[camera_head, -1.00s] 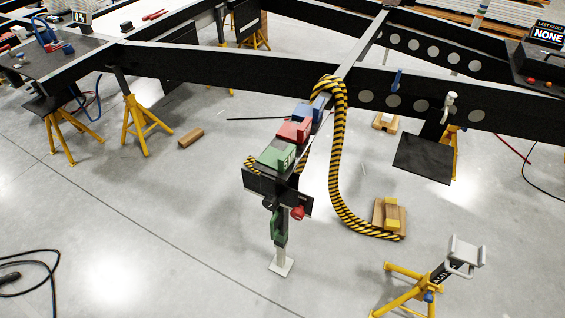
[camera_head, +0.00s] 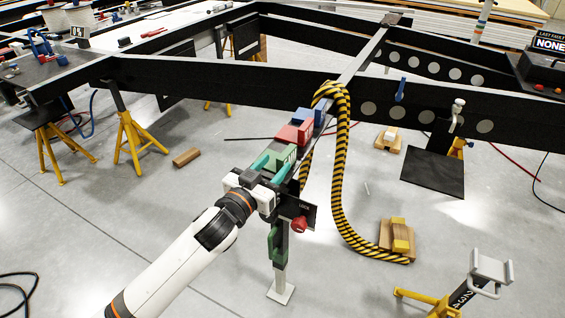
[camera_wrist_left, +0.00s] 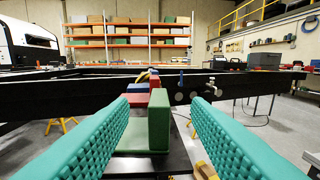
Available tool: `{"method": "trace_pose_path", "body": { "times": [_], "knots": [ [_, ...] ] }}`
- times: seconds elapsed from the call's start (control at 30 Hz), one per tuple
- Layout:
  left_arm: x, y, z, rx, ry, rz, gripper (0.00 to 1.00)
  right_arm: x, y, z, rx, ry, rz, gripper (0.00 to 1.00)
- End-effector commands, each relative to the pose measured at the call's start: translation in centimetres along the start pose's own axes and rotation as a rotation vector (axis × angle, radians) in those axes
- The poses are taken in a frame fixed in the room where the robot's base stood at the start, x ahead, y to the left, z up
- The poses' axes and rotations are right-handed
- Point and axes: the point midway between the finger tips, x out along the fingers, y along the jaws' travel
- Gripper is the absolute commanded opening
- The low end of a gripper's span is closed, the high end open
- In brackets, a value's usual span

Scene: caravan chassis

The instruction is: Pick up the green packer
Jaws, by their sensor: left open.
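The green packer (camera_head: 288,154) stands on the dark plate at the near end of the chassis drawbar, in front of a red packer (camera_head: 295,132) and a blue one (camera_head: 303,115). My left gripper (camera_head: 272,172) is open at its near side, partly covering it in the head view. In the left wrist view the green packer (camera_wrist_left: 158,122) stands upright, centred in the gap between the two teal ribbed fingers (camera_wrist_left: 160,104). Neither finger visibly touches it. My right gripper is not in view.
A red knob (camera_head: 299,224) and the jockey stand's foot (camera_head: 281,292) are below the plate. A yellow-black striped hose (camera_head: 337,180) hangs just right of the packers. Yellow stands (camera_head: 131,140) support the chassis.

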Motion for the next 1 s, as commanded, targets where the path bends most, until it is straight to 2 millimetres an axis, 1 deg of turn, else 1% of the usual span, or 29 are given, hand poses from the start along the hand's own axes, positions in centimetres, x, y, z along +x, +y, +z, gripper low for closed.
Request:
{"method": "trace_pose_path", "body": {
  "times": [0.03, 0.1, 0.2, 0.37, 0.5, 0.63, 0.77, 0.97, 1.0],
  "knots": [
    [1.0, 0.0, 0.1, 0.001, -0.002, 0.0, 0.44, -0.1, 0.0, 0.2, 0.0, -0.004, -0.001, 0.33],
    [2.1, 0.0, 0.0, 0.001, 0.0, 0.001, 0.44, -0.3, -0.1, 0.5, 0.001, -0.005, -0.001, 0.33],
    [3.1, 0.0, 0.0, 0.001, 0.0, 0.001, 0.44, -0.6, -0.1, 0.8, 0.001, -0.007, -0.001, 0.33],
    [4.2, 0.0, -0.1, 0.001, 0.0, 0.001, 0.44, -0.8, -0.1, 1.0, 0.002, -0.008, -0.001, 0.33],
    [6.3, 0.1, -0.4, 0.001, 0.001, 0.002, 0.44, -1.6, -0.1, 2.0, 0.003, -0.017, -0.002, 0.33],
    [8.0, 0.1, -0.4, 0.001, 0.0, 0.001, 0.44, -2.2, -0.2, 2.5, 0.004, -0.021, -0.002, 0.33],
    [8.7, 0.1, -0.4, 0.002, 0.001, 0.002, 0.44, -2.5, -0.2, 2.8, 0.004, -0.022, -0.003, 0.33],
    [8.7, 0.1, -0.4, 0.001, 0.002, 0.002, 0.44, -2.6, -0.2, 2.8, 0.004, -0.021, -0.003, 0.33],
    [8.7, 0.1, -0.4, 0.001, 0.002, 0.002, 0.37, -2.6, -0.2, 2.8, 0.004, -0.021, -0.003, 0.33]
  ]
}}
